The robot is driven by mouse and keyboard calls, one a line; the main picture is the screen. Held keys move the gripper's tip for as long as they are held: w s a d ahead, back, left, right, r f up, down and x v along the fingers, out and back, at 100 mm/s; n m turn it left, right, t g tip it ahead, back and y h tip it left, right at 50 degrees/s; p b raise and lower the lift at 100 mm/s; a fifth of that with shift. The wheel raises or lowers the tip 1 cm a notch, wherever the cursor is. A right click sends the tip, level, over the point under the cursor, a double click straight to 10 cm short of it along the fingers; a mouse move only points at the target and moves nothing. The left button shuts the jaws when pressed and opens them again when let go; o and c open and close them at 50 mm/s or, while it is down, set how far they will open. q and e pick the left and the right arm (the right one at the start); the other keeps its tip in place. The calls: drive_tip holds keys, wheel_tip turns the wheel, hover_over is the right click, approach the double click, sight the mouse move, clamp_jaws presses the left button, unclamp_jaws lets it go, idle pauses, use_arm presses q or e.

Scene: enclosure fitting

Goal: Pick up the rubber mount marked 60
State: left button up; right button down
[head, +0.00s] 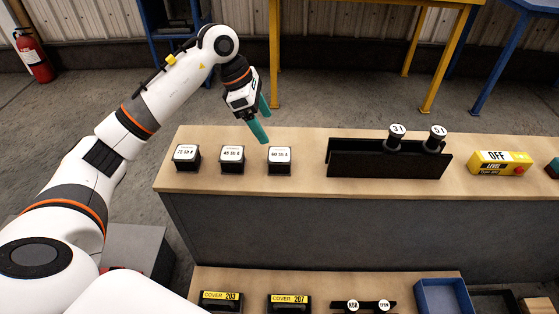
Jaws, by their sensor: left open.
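The rubber mount marked 60 (279,160) is a small black block with a white label on top, reading "60 Sh A". It sits upright on the wooden bench top, the rightmost of three similar mounts. The others are marked 65 (232,160) and, on the far left, what looks like 75 (187,158). My left gripper (262,119) has teal fingers, is open and empty, and hangs above the back edge of the bench, up and to the left of the mount marked 60, apart from it. My right gripper is not in view.
A black rack (385,163) with two round-topped pieces stands right of the mounts. A yellow box labelled OFF (500,163) is further right. A lower front shelf (255,282) holds labelled covers and a blue bin (442,297). Bare bench top lies around the mounts.

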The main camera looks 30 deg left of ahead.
sight(280, 154)
use_arm(q)
drive_tip(key=x, duration=0.6)
drive_tip(key=shift+f, duration=0.1)
drive_tip(key=x, duration=0.4)
drive_tip(key=shift+s+a+f+b, duration=0.1)
drive_tip(key=shift+s+f+b, duration=0.1)
drive_tip(key=shift+b, duration=0.2)
drive_tip(key=shift+w+f, duration=0.15)
drive_tip(key=shift+f, duration=0.35)
drive_tip(key=c, duration=1.3)
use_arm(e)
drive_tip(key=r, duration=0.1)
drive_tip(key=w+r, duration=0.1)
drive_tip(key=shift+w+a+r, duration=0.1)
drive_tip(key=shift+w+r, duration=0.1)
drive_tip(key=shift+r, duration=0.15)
